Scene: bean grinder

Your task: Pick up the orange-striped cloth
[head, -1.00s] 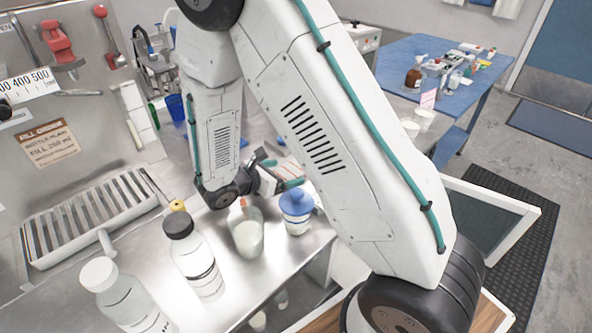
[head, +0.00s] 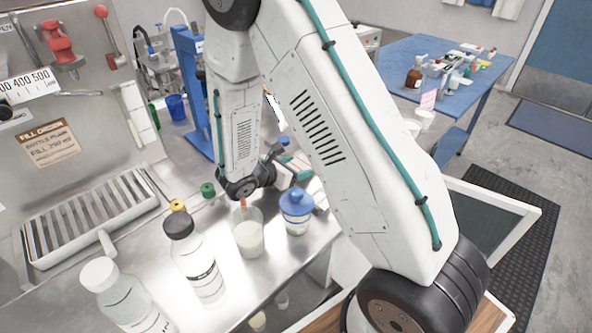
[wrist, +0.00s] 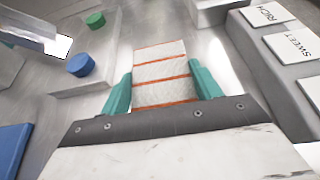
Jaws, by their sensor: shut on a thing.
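The orange-striped cloth (wrist: 160,72) is a white, folded piece with thin orange stripes. It lies between the two teal fingers of my gripper (wrist: 163,88) in the wrist view, and the gripper is shut on it. In the head view my gripper (head: 294,165) is low over the steel counter, behind the blue-lidded jar, and my arm hides most of it. The cloth cannot be made out clearly there. I cannot tell whether the cloth is clear of the counter.
A blue-lidded jar (head: 296,212), a beaker (head: 247,232) and two bottles, one black-capped (head: 196,258) and one white-capped (head: 122,300), stand in front. In the wrist view, a grey block with labels RICH and SWEET (wrist: 285,62) is at right; green (wrist: 95,20) and blue (wrist: 81,65) knobs are at left.

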